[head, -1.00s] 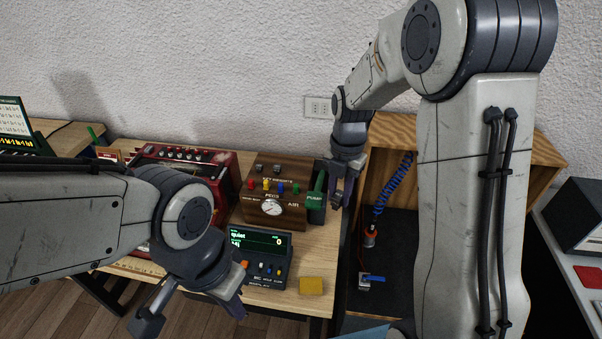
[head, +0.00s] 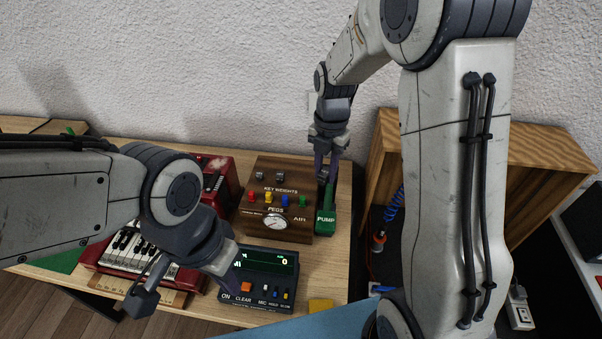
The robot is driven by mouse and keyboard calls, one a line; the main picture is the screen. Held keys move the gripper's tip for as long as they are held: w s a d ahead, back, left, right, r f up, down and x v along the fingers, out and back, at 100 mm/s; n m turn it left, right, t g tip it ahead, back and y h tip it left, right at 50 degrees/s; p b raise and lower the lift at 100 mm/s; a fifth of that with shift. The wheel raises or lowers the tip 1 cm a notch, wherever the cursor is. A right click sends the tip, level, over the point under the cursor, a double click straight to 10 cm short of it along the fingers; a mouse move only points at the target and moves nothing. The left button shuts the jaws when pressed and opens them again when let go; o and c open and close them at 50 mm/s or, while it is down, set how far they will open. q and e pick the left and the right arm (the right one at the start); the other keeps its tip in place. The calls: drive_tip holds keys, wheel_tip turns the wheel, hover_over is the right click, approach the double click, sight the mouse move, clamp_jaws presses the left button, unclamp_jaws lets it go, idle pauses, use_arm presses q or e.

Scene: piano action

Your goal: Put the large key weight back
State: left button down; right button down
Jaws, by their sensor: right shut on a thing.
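Two small grey key weights, a left one (head: 261,176) and a right one (head: 292,178), sit on top of the brown wooden box (head: 240,222), behind its "KEY WEIGHTS" label. I cannot tell which is the large one. My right gripper (head: 326,178) points down at the box's right side, shut on what looks like the handle of the green pump (head: 326,220); its fingers partly hide the grip. My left gripper (head: 190,288) is open and empty, its fingers spread in front of the red accordion's keys and left of the dark display unit.
Coloured pegs (head: 268,196) and an air gauge (head: 276,222) are on the wooden box. The red accordion (head: 215,172) is partly behind my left arm. A wooden shelf unit (head: 545,150) stands right.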

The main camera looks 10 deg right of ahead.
drive_tip(key=p, duration=0.4)
hover_over(301, 183)
wheel_tip(301, 183, down, 7)
drive_tip(key=shift+d+r, duration=0.1)
drive_tip(key=shift+r, duration=0.1)
wheel_tip(301, 183, down, 4)
drive_tip(key=shift+r+p, duration=0.15)
drive_tip(key=shift+p, duration=0.6)
drive_tip(key=shift+f, duration=0.2)
drive_tip(key=shift+f, duration=0.1)
drive_tip(key=shift+f+b, duration=0.15)
drive_tip(key=shift+b, duration=0.15)
drive_tip(key=c, duration=0.7)
unclamp_jaws()
drive_tip(key=shift+o, duration=0.2)
